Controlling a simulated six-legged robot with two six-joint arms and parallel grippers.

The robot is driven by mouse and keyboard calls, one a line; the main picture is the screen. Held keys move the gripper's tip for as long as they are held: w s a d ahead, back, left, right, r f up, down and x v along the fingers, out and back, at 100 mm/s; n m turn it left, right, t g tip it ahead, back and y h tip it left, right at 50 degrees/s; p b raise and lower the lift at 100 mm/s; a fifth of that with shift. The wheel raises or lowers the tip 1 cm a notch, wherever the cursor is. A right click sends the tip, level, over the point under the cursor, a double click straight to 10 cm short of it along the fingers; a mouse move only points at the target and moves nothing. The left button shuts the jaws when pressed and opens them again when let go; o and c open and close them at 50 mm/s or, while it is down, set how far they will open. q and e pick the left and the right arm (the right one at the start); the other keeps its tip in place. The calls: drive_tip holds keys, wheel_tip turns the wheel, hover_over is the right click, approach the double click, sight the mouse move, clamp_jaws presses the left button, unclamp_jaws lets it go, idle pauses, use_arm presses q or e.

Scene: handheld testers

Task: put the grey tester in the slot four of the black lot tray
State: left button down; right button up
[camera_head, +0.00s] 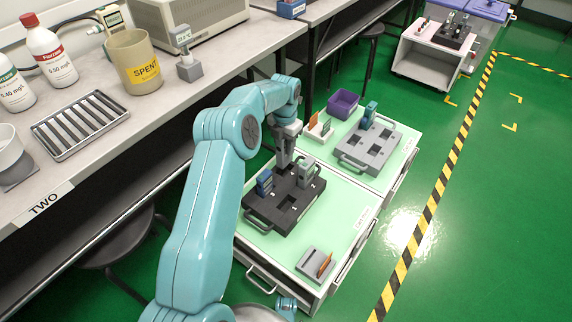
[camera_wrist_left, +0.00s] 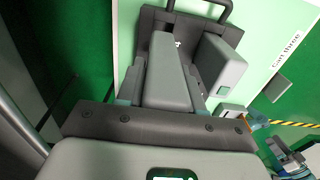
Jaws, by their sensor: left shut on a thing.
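The black lot tray (camera_head: 270,215) lies on the pale green cart top, with a handle at its near left edge. My left gripper (camera_head: 285,158) points down over the far left part of the tray. It is shut on the grey tester (camera_wrist_left: 168,75), which fills the space between the fingers in the left wrist view; in the head view the gripper mostly hides it. Whether its lower end is inside a slot I cannot tell. A blue tester (camera_head: 264,183) and another grey tester (camera_head: 306,173) stand in the tray. A near slot (camera_head: 287,203) looks empty. My right gripper is not in view.
A grey tray (camera_head: 382,155) with a teal tester (camera_head: 369,114) lies behind, near a purple bin (camera_head: 343,102) and a small card holder (camera_head: 319,128). The bench (camera_head: 165,110) runs along the left.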

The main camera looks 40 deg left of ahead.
sight(285, 160)
use_arm(q)
drive_tip(key=shift+f+b, duration=1.05)
drive_tip(key=shift+f, duration=2.55)
drive_tip(key=shift+f, duration=0.1)
drive_tip(key=shift+f, duration=0.2)
drive_tip(key=c, duration=0.7)
unclamp_jaws()
drive_tip(key=shift+r, duration=0.1)
wheel_tip(285, 160, up, 12)
drive_tip(key=p, duration=0.4)
drive_tip(key=shift+w+r, duration=0.1)
drive_tip(key=shift+r, duration=0.05)
